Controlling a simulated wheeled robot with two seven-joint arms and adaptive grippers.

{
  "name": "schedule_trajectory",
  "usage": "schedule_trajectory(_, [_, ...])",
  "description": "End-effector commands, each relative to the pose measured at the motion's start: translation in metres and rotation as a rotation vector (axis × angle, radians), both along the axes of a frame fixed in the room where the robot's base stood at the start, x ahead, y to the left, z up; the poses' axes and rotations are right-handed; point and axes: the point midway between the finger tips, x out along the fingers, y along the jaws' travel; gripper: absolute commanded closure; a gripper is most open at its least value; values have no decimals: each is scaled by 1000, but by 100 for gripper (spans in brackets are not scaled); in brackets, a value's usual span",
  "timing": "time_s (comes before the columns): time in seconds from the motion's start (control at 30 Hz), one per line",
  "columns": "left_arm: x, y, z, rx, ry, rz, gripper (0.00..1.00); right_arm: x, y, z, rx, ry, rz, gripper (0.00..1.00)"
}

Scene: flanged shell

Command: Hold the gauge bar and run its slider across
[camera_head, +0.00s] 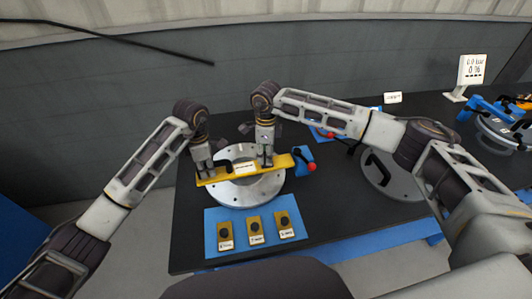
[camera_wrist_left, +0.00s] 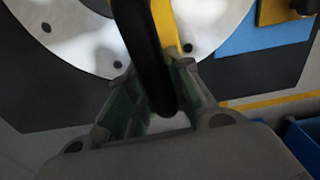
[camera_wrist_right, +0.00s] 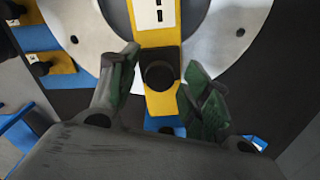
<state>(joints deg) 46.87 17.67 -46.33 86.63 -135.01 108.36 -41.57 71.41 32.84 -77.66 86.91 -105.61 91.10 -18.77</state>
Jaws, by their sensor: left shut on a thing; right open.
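The yellow gauge bar (camera_head: 215,178) lies across a pale flanged ring (camera_head: 236,196). It also shows in the right wrist view (camera_wrist_right: 161,104). My left gripper (camera_head: 204,172) is at the bar's left end. In the left wrist view its fingers (camera_wrist_left: 160,98) are shut on the bar's black curved handle (camera_wrist_left: 146,45). My right gripper (camera_head: 265,162) is over the right part of the bar. In the right wrist view its fingers (camera_wrist_right: 162,78) are open, one each side of the black slider knob (camera_wrist_right: 159,74), apparently apart from it. A white label sits on the bar beside the knob.
A blue mat (camera_head: 212,240) with several yellow labelled blocks lies in front of the ring. A blue block (camera_head: 300,155) with a red ball stands just past the bar's right end. Another flanged part (camera_head: 378,186) is under my right arm. A display sign (camera_head: 471,70) stands at the back right.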

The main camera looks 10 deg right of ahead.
Motion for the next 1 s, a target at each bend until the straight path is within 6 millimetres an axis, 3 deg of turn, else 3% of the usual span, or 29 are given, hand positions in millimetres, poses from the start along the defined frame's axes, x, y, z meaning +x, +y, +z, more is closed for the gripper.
schedule_trajectory(0.27, [0,0,0,0,0,1,100,0,0,0,0,0,0,53])
schedule_trajectory(0.63, [0,0,0,0,0,0,100,0,0,0,0,0,0,100])
schedule_trajectory(1.0, [0,0,0,0,0,0,100,1,-8,0,0,-1,-2,100])
